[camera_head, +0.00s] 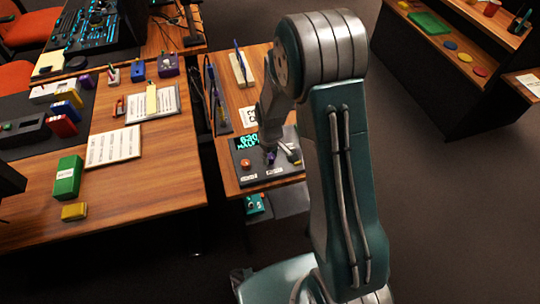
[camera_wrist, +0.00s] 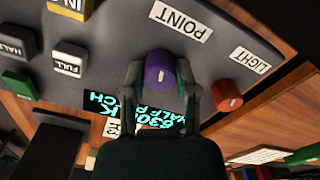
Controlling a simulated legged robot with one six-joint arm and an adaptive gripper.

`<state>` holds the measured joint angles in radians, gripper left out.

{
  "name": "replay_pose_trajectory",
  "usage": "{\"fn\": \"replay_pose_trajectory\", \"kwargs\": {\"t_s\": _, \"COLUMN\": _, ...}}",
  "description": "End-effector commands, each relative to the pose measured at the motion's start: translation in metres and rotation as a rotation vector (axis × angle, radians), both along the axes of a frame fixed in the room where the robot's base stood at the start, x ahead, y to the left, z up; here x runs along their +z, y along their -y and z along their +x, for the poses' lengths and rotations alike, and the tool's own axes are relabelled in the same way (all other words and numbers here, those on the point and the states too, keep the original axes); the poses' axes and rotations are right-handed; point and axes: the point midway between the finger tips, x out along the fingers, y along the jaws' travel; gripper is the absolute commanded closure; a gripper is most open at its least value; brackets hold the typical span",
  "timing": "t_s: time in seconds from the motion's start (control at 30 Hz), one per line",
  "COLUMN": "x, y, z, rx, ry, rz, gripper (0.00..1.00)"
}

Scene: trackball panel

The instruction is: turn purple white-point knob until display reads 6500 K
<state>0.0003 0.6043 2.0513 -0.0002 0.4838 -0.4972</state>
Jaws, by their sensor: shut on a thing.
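The purple white-point knob (camera_wrist: 160,72) sits on the grey panel (camera_wrist: 110,40) in the wrist view, just below an upside-down label reading POINT. My gripper (camera_wrist: 161,80) has one finger on each side of the knob and is shut on it. The display (camera_wrist: 150,118) shows cyan text upside down that appears to read 630 and K, with HALF below; my gripper covers part of it. In the head view the panel (camera_head: 240,172) lies on a small wooden table, with the display (camera_head: 245,142) lit and the purple knob (camera_head: 270,158) at my gripper.
A red knob (camera_wrist: 226,94) by a LIGHT label stands close to my gripper's right finger. White FULL (camera_wrist: 70,55), dark HALF (camera_wrist: 17,40) and green (camera_wrist: 19,85) buttons are at left. A large wooden desk (camera_head: 150,185) with many objects stands left of the panel.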

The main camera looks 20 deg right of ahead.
Motion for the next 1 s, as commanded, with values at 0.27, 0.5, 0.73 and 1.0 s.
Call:
{"fn": "replay_pose_trajectory", "kwargs": {"t_s": 0.27, "x": -0.0022, "y": 0.0001, "z": -0.0025, "rx": -0.238, "ry": -0.007, "rz": 0.0, "gripper": 1.0}}
{"fn": "replay_pose_trajectory", "kwargs": {"t_s": 0.5, "x": -0.0025, "y": -0.0001, "z": -0.003, "rx": -0.409, "ry": -0.008, "rz": -0.001, "gripper": 1.0}}
{"fn": "replay_pose_trajectory", "kwargs": {"t_s": 0.73, "x": -0.0027, "y": -0.0002, "z": -0.0034, "rx": -0.514, "ry": -0.01, "rz": -0.001, "gripper": 1.0}}
{"fn": "replay_pose_trajectory", "kwargs": {"t_s": 1.0, "x": -0.003, "y": -0.0004, "z": -0.0039, "rx": -0.561, "ry": -0.01, "rz": -0.002, "gripper": 1.0}}
